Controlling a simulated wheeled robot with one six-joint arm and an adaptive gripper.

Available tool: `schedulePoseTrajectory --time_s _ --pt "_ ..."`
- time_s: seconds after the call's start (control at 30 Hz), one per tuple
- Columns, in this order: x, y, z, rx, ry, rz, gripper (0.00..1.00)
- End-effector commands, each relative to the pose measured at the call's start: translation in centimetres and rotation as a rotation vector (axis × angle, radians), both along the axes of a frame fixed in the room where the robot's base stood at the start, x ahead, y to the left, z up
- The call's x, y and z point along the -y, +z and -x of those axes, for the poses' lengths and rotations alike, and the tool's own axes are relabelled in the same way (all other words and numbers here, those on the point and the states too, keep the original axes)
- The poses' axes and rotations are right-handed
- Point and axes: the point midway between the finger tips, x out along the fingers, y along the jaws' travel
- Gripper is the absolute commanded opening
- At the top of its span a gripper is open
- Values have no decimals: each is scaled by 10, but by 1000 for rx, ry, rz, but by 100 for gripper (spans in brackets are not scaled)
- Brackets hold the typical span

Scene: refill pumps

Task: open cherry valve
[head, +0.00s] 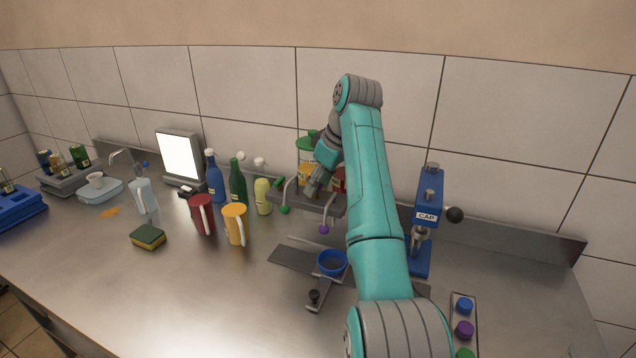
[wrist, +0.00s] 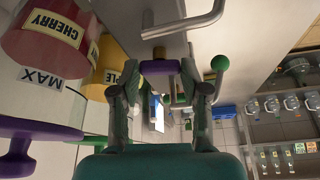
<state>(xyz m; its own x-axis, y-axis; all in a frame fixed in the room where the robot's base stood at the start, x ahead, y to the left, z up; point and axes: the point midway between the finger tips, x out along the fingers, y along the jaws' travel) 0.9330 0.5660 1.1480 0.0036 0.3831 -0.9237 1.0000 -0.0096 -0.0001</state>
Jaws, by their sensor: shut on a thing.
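The red container marked CHERRY (wrist: 55,32) fills the upper left of the wrist view. In the head view its red body (head: 339,180) shows partly behind my arm. In the wrist view my gripper (wrist: 160,75) has a finger on each side of a small purple valve handle (wrist: 160,67) and is shut on it. In the head view my gripper (head: 313,186) reaches down at the dispenser's shelf (head: 300,203), and my arm hides part of the stand. A green ball knob (head: 284,210) and a purple ball knob (head: 323,229) sit on bent metal rods at the shelf's front.
A yellow container (wrist: 105,72) stands beside the cherry one. A blue ring (head: 332,262) sits on a metal holder in front of the dispenser. The blue CAP press (head: 428,215) stands to the right. Red (head: 202,214) and yellow (head: 235,224) jugs stand left. The left front counter is clear.

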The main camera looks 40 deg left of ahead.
Motion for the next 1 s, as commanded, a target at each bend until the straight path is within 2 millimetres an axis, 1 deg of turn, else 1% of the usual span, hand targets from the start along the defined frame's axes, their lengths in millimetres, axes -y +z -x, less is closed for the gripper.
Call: schedulePoseTrajectory --time_s 0.2,0.4,0.63,1.0 --pt "0 1 -2 -1 139 1 11" --pt "0 1 -2 -1 220 1 11" --pt "0 0 -2 0 258 2 11" --pt "0 -1 -2 0 262 1 11"
